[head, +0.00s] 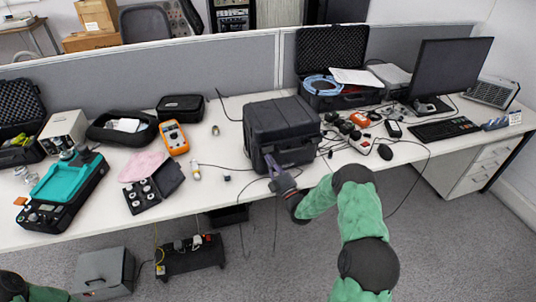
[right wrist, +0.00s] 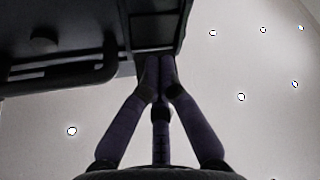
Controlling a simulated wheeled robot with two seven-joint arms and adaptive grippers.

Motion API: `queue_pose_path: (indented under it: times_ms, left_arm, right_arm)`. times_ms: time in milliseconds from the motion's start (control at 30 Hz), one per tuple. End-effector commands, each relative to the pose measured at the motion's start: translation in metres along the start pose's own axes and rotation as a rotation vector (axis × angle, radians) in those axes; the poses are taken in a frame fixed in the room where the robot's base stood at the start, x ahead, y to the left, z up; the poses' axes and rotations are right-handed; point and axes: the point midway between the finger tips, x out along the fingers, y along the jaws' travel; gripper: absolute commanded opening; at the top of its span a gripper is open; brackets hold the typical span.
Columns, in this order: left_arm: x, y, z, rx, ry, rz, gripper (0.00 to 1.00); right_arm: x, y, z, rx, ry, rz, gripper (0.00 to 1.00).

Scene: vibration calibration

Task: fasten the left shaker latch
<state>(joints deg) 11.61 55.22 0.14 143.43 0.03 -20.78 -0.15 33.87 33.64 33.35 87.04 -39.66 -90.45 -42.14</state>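The shaker is a black hard case (head: 283,122), closed, near the front edge of the bench in the head view. Its dark underside, with a bar-like handle (right wrist: 62,76), fills the upper left of the right wrist view. My right gripper (head: 270,161) is at the case's front, left of its middle. In the right wrist view its fingers (right wrist: 159,62) converge with tips together against a ribbed black part at the case's edge, probably the latch. I see nothing clearly pinched between them. The latch itself is too dark to read. My left gripper is outside the view.
Left of the case are an orange multimeter (head: 174,138), a small black case of sensors (head: 158,188) and a teal-topped device (head: 68,178). Cables, a mouse (head: 385,152) and an open case (head: 331,62) lie to the right. A partition (head: 225,75) runs behind.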

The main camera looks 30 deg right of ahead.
Motion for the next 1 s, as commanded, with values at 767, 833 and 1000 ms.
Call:
queue_pose_path:
  times_ms: [767, 833, 1000]
  left_arm:
    - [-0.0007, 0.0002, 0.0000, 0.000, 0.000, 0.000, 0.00]
    - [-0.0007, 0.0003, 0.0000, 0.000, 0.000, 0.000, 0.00]
    - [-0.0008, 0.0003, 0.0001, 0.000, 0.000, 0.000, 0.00]
  right_arm:
    - [0.0058, 0.0042, -0.0041, 0.000, 0.000, 0.000, 0.00]
    - [0.0063, 0.0046, -0.0044, 0.000, 0.000, 0.000, 0.00]
    - [0.0075, 0.0054, -0.0053, 0.000, 0.000, 0.000, 0.00]
